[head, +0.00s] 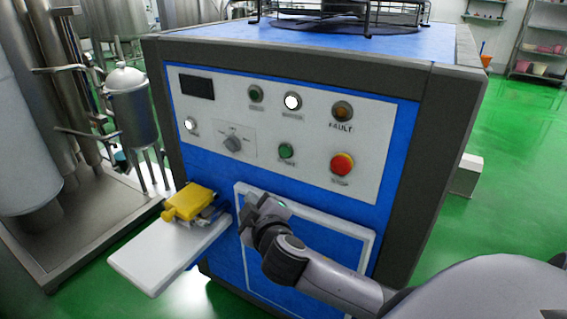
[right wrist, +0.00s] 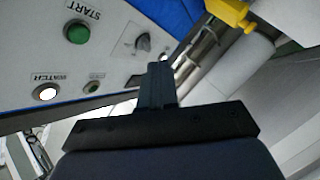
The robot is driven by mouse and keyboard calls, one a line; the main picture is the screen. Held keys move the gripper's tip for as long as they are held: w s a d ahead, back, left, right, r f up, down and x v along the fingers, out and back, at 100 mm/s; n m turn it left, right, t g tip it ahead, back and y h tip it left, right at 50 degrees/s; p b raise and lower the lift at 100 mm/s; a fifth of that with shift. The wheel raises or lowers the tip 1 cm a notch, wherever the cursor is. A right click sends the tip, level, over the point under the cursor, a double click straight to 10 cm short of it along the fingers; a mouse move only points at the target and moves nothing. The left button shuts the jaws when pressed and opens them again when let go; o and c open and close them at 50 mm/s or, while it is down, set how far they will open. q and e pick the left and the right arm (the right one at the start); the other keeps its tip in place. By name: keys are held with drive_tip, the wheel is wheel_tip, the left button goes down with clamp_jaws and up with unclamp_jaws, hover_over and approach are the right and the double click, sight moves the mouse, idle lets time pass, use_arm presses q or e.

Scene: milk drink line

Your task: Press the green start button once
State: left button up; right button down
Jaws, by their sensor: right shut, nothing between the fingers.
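The green start button (head: 286,150) sits on the light grey control panel (head: 225,100), left of the red stop button and right of the selector knob. In the right wrist view the green start button (right wrist: 77,32) is at upper left, beside its START label. My right gripper (head: 262,203) is in front of the machine, below the start button in the head view and apart from it. In the right wrist view my right gripper (right wrist: 156,68) has its fingers shut with nothing between them. My left gripper is not in view.
The panel also has a red stop button (head: 342,163), an amber fault lamp (head: 342,111), a lit white lamp (head: 292,101) and a selector knob (head: 233,144). A white shelf (head: 150,262) with a yellow object (head: 190,202) juts out at left. Steel tanks stand further left.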

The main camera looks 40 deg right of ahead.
sight(284, 152)
drive_tip(key=shift+m+t+h, duration=0.3)
drive_tip(key=shift+t+h, duration=0.1)
drive_tip(key=shift+h, duration=0.5)
drive_tip(key=r, duration=0.1)
drive_tip(key=d+r, duration=0.1)
drive_tip(key=w+r, duration=0.1)
drive_tip(key=r, duration=0.1)
drive_tip(key=shift+d+r, duration=0.1)
drive_tip(key=shift+d, duration=0.25)
drive_tip(key=w+d+b, duration=0.1)
drive_tip(key=w+d, duration=0.2)
drive_tip(key=d, duration=0.5)
drive_tip(key=shift+w, duration=0.25)
drive_tip(key=shift+d, duration=0.15)
idle(0.7)
drive_tip(key=shift+w+d, duration=0.15)
drive_tip(key=shift+d, duration=0.1)
drive_tip(key=shift+w+d, duration=0.15)
drive_tip(key=shift+d, duration=0.3)
idle(0.7)
drive_tip(key=shift+s+a, duration=0.35)
drive_tip(key=shift+a, duration=0.45)
